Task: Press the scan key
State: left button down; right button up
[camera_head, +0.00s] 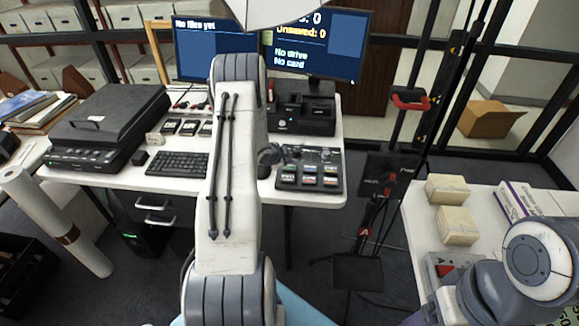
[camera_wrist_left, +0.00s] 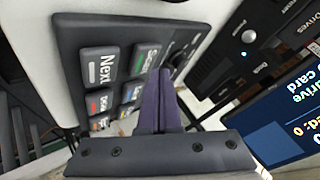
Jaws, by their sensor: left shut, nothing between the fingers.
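The black key pad (camera_head: 312,188) lies at the right front of the white desk, with two rows of labelled keys. In the left wrist view, the key pad (camera_wrist_left: 68,48) is tilted and close. A key with a green mark, its label partly readable as "Scan" (camera_wrist_left: 144,58), sits beside the "Next" key (camera_wrist_left: 98,66). My left gripper (camera_wrist_left: 160,78) is shut and empty, its tips over the pad close to the scan key. I cannot tell whether they touch it. In the head view my left gripper (camera_head: 270,156) is at the pad's left edge, partly hidden by my arm.
A black dock (camera_head: 303,112) stands behind the pad, below a monitor (camera_head: 335,45) reading "Unsaved: 0", "No drive", "No card". A keyboard (camera_head: 177,163) and flatbed scanner (camera_head: 108,125) are to the left. A side table (camera_head: 418,222) with small boxes (camera_head: 457,226) is at right.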

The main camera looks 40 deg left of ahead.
aim_at(287, 168)
dwell(0.5)
pick_arm(q)
jog(key=shift+f+b, duration=0.4)
jog(key=shift+f+b, duration=0.4)
jog(key=shift+f, duration=0.1)
dwell(0.5)
jog(key=shift+r, duration=0.15)
jog(key=shift+r+p, duration=0.7)
jog(key=shift+r, duration=0.05)
notch_tip(287, 168, up, 5)
jog(key=p, duration=0.4)
dwell(0.3)
